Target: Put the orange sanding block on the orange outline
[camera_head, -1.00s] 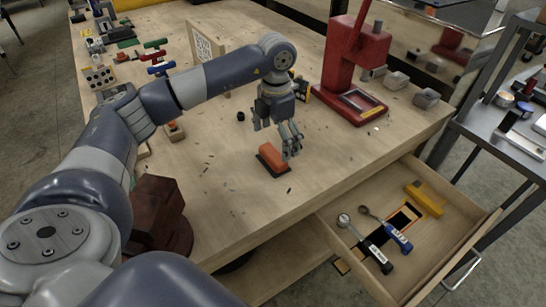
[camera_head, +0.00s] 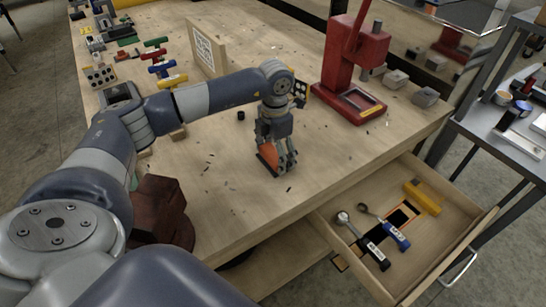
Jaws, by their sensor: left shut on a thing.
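The orange sanding block (camera_head: 266,158) with a dark base sits at the workbench top, near its front edge. My left gripper (camera_head: 277,163) points down over it and is shut on it, hiding much of its right side. I cannot tell whether the block still touches the bench. A dark rectangle with an orange outline (camera_head: 414,210) lies on the floor of the open drawer, partly covered by tools. My right gripper is not in view.
A red press (camera_head: 350,75) stands behind right. A dark reddish-brown vise-like object (camera_head: 160,210) is at the front left. Small debris dots the bench.

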